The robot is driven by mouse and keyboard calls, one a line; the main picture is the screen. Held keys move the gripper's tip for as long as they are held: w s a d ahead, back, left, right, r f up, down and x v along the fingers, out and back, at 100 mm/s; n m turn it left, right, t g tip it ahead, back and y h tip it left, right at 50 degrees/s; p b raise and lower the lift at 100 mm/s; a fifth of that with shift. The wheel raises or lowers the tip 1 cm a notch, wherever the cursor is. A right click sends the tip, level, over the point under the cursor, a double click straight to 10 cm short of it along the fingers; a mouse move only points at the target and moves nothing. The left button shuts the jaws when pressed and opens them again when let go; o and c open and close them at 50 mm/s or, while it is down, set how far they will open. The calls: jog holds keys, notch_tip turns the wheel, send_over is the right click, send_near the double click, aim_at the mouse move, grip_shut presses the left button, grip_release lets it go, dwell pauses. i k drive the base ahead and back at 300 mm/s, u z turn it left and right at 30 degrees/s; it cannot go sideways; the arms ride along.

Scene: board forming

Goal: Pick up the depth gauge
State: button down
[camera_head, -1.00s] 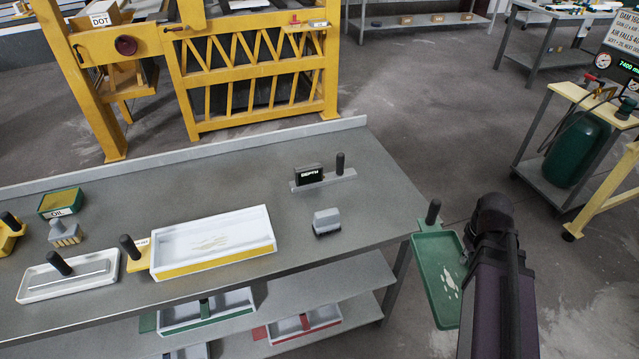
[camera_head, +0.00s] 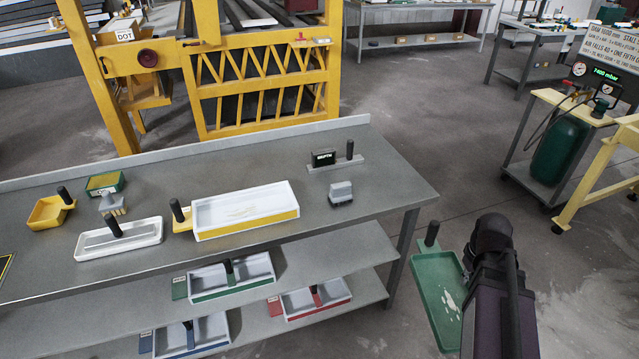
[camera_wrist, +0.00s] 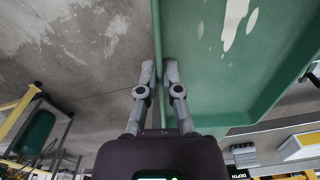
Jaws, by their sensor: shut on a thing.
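The depth gauge (camera_head: 323,158) is a black block with a "DEPTH" label, on a grey flat bar with a dark upright handle, near the right back of the grey bench. Its label also shows at the bottom right of the wrist view (camera_wrist: 240,173). My gripper (camera_wrist: 158,70) is shut on the rim of a green tray (camera_wrist: 215,95), with a finger on each side of the wall. The tray (camera_head: 437,305), with pale patches inside and a dark handle, hangs off the bench's right side, apart from the gauge. In the head view my arm hides the fingertips.
A grey block-like tool (camera_head: 341,192) sits just in front of the gauge. A white and yellow tray (camera_head: 247,228) and several tools lie further left on the bench (camera_head: 290,260). Trays fill the lower shelves. A green cylinder cart (camera_head: 556,150) stands at the right.

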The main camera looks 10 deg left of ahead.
aim_at(325, 160)
jog(key=z, duration=0.15)
jog(key=k, duration=0.45)
jog(key=u, duration=1.6)
jog(key=i, duration=1)
jog(key=u, duration=0.05)
